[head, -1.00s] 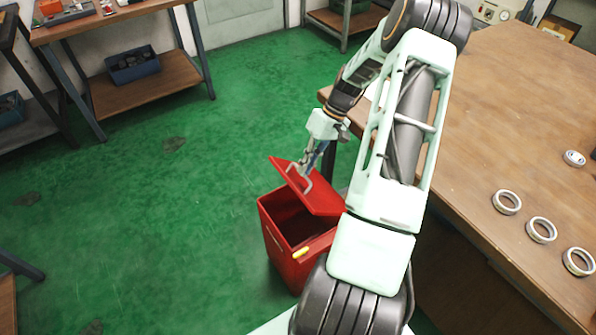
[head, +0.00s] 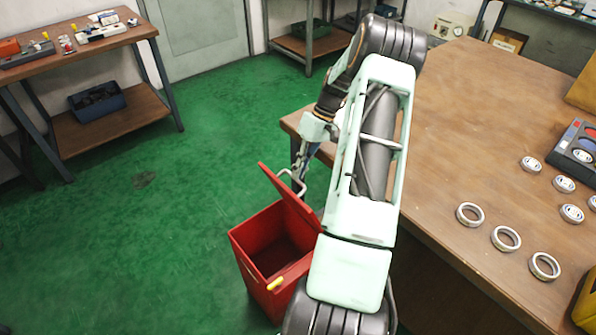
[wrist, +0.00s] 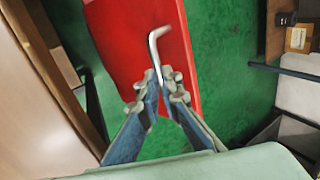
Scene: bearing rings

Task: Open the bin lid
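The red bin (head: 262,258) stands on the green floor beside the workbench, with its dark inside showing. Its red lid (head: 287,197) is raised steeply, hinged on the side toward my arm and partly hidden by it. A bent metal handle (head: 287,174) sticks out from the lid's outer face. My gripper (head: 298,178) is at the handle. In the wrist view, the handle (wrist: 153,52) runs down between the fingertips of my gripper (wrist: 160,88), which are closed around it, with the red lid (wrist: 128,45) behind.
A wooden workbench (head: 440,130) on the right carries several bearing rings (head: 505,238) and a dark tray (head: 575,150). A yellow tab (head: 275,284) is on the bin's near wall. Green floor (head: 190,220) left of the bin is clear.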

